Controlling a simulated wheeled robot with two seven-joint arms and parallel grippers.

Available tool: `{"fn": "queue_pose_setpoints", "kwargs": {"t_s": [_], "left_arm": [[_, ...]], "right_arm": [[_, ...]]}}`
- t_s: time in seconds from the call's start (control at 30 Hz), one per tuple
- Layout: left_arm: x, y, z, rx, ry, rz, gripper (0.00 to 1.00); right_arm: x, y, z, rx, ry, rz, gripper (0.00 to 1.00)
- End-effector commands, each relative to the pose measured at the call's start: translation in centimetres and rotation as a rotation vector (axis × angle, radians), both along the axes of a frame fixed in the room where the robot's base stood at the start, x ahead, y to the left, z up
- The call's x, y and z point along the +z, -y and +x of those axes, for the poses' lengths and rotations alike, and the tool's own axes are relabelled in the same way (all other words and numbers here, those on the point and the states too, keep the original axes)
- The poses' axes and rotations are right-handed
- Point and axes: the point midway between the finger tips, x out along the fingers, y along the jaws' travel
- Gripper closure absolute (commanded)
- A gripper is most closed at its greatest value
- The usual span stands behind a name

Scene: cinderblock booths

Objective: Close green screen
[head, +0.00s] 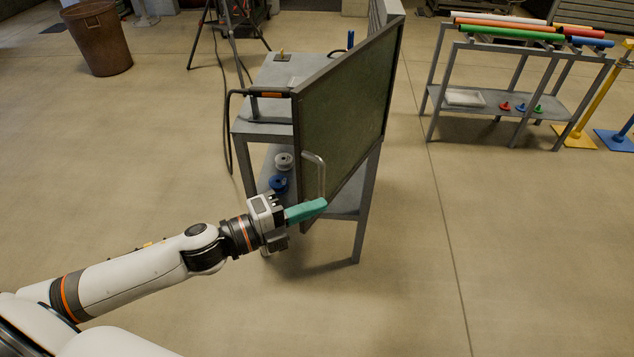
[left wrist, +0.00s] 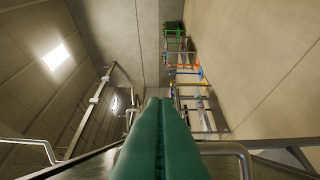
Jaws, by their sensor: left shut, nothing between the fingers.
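The green screen (head: 345,105) is a dark green panel in a grey metal frame, standing upright at the front of a grey metal table. A bent metal handle (head: 321,172) is on its near lower part. My left gripper (head: 318,206) has teal fingers, shut and empty, just at the lower end of the handle. I cannot tell whether they touch the handle or the panel. In the left wrist view the shut fingers (left wrist: 160,120) point forward, with a bent metal bar (left wrist: 240,152) to their right. My right gripper is not in view.
The grey table (head: 291,72) holds a black hose and a torch-like tool; blue and white spools (head: 284,161) sit on its lower shelf. A rack (head: 520,60) with coloured tubes stands at the right. A brown bin (head: 100,40) is far left. The floor right of the screen is clear.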

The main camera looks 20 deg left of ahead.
Motion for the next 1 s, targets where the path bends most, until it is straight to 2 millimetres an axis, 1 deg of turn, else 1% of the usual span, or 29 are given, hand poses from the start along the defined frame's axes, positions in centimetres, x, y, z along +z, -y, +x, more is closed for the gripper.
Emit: {"fn": "queue_pose_setpoints", "kwargs": {"t_s": [0.03, 0.23, 0.27, 0.3, 0.4, 0.53, 0.67, 1.0], "left_arm": [[0.6, 0.6, 0.8, 0.001, 0.003, -0.004, 1.00], [0.6, 3.0, 3.4, 0.000, 0.003, -0.003, 1.00], [0.5, 2.9, 3.7, 0.001, 0.001, 0.001, 1.00], [0.2, 1.9, 3.8, 0.004, -0.002, 0.003, 1.00], [0.1, 0.6, 4.3, 0.003, -0.002, 0.002, 1.00], [0.0, -0.4, 4.7, 0.002, -0.002, 0.001, 1.00], [0.0, -0.7, 4.8, 0.001, -0.001, 0.000, 1.00], [-0.1, -0.8, 4.8, -0.001, -0.001, 0.000, 1.00]], "right_arm": [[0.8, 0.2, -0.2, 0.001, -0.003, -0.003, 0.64], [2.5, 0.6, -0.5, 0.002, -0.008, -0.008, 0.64], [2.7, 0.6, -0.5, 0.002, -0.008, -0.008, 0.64], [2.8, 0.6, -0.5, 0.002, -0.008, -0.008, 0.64], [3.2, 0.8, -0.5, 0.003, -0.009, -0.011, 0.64], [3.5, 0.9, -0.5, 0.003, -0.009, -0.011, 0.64], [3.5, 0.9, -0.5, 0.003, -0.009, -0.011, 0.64], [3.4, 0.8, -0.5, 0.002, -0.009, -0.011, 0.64]]}}
